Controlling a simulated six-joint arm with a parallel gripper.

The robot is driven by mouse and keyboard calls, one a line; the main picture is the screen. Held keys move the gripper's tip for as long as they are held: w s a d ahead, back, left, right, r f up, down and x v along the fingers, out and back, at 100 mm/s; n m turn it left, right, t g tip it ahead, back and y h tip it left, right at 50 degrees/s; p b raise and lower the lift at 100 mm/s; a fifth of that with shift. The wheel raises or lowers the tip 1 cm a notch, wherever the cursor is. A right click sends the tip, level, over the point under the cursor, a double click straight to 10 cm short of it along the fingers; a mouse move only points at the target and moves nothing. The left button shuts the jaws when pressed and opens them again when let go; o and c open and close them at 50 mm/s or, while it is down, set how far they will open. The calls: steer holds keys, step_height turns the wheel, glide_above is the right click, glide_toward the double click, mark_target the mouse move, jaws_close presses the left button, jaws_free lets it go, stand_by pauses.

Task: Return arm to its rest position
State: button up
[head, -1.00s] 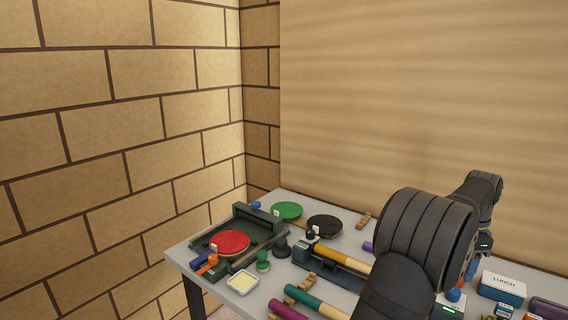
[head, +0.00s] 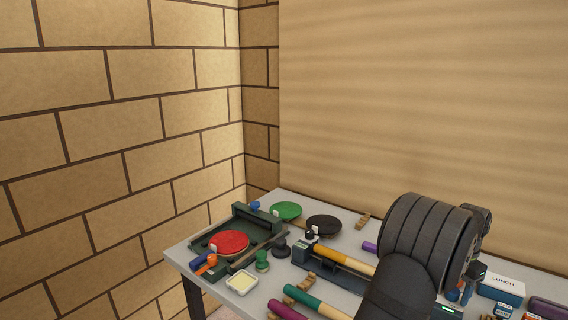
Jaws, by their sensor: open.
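My arm rises from the bottom right of the head view, its thick black ribbed link large in front of the table. Part of my wrist shows behind that link at the right, over the table. My gripper's fingers are hidden behind the arm, so what lies between them does not show.
The grey table (head: 350,237) holds a dark green press frame with a red paddle (head: 230,242), a green paddle (head: 286,211), a black paddle (head: 324,224), several coloured handles and a lunch box (head: 502,289). A brick wall stands at left. The space above the table's left half is free.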

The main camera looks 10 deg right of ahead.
steer(key=n, duration=1.3)
steer(key=shift+n, duration=0.3)
stand_by(1.0)
steer(key=o, duration=0.6)
steer(key=shift+r, duration=0.25)
steer(key=o, duration=0.4)
steer(key=a+r+m+h, duration=0.1)
steer(key=r, duration=0.2)
steer(key=a+r+m, duration=0.1)
steer(key=r, duration=0.2)
steer(key=a+r+m+t+h, duration=0.1)
steer(key=r+m, duration=0.1)
steer(key=r, duration=0.1)
steer(key=shift+s+a+r+h, duration=0.15)
steer(key=shift+s+r+h, duration=0.1)
steer(key=shift+s+h, duration=0.1)
steer(key=shift+c, duration=0.2)
steer(key=s+a+r+m+h, duration=0.2)
steer(key=a+r+m, duration=0.2)
steer(key=r, duration=0.4)
steer(key=x, duration=1)
steer(key=shift+w+t, duration=0.3)
steer(key=shift+w, duration=0.1)
